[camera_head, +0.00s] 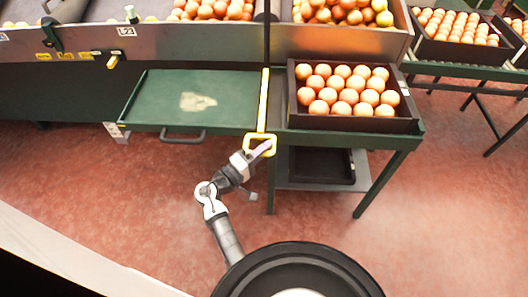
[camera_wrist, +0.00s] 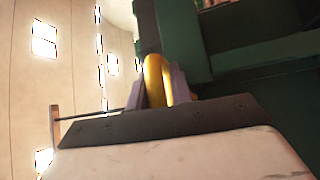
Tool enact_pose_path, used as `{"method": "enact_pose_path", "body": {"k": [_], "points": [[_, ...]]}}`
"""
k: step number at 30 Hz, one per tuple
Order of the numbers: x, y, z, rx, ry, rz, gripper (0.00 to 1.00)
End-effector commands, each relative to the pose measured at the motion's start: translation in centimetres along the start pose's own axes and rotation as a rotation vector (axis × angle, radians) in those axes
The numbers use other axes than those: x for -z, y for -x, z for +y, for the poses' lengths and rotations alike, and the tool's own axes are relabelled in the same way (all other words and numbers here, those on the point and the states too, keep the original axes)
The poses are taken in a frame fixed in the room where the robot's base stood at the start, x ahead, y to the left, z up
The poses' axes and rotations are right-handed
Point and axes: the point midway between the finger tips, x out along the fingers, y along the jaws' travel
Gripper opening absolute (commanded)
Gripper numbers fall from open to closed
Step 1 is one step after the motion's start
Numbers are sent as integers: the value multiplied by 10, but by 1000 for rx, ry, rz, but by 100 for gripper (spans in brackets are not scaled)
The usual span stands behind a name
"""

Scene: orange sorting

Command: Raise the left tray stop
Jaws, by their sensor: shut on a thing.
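A yellow bar with a looped end, which looks like the left tray stop (camera_head: 264,100), stands at the right end of the empty green tray (camera_head: 150,98). My gripper (camera_head: 264,148) is at the yellow loop, at the front edge of the green table. In the wrist view my gripper (camera_wrist: 166,88) has its grey fingers on either side of the yellow loop (camera_wrist: 155,78) and is shut on it. The fingers hide part of the loop.
A dark crate (camera_head: 350,122) full of oranges stands on the table right of the bar. A dark box (camera_head: 322,166) lies on the shelf below. More fruit bins line the back. The red floor in front is clear.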

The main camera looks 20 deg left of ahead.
Motion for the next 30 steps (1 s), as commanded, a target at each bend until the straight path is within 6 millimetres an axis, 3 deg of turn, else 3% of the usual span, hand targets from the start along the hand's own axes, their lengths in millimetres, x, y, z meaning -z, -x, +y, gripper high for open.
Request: {"method": "enact_pose_path", "body": {"k": [1, 2, 11, 12, 15, 30], "points": [[2, -2, 15, -7, -3, -1, 0], [2, -3, 18, -7, -3, -1, 0], [3, -3, 20, -10, -6, 0, 0], [4, -3, 20, -9, -7, 0, 25], [4, -3, 20, -9, -7, 0, 38], [3, 4, 15, -3, -1, 2, 38]]}}
